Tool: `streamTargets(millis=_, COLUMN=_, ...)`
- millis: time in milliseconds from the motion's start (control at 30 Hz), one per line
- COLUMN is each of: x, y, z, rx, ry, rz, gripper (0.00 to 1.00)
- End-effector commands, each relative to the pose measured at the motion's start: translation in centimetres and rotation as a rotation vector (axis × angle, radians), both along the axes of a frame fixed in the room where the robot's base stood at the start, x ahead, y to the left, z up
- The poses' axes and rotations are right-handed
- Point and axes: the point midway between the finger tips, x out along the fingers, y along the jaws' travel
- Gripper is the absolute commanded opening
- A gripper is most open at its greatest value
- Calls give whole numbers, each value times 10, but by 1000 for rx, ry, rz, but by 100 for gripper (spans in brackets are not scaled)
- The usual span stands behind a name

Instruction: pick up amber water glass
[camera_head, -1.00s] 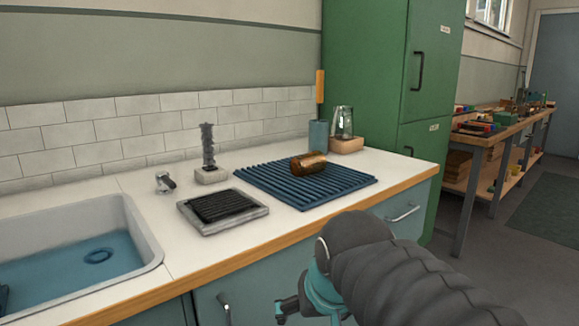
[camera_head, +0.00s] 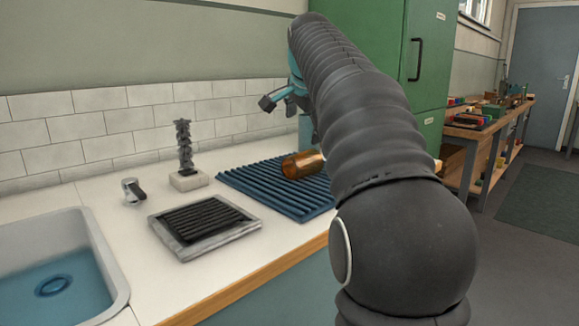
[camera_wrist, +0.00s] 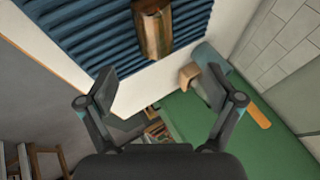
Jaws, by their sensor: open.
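The amber water glass (camera_head: 303,164) lies on its side on the blue ribbed mat (camera_head: 262,188) on the counter. In the wrist view the glass (camera_wrist: 153,28) shows at the top, ahead of the fingers and apart from them. My gripper (camera_wrist: 162,90) is open and empty, its two fingers spread wide. In the head view my gripper (camera_head: 283,99) is above the counter, over the mat's far side, with my arm covering part of the scene. The right part of the mat is hidden behind my arm there.
A sink (camera_head: 105,262) is at the left. A grey tray with a black ribbed insert (camera_head: 205,228) and a dark twisted object on a pale block (camera_head: 187,160) stand left of the mat. A blue holder (camera_wrist: 208,57) and wooden block (camera_wrist: 188,75) are near the mat. A green cabinet (camera_head: 431,60) stands behind.

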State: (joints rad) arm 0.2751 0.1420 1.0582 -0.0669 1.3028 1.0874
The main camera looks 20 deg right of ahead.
Motion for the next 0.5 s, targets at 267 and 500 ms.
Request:
streamTargets(millis=267, x=23, y=-18, z=-39, rx=2, ry=3, rz=-14, gripper=91)
streamTargets(millis=500, x=41, y=-24, z=-63, rx=0, ry=-1, rz=-12, gripper=91)
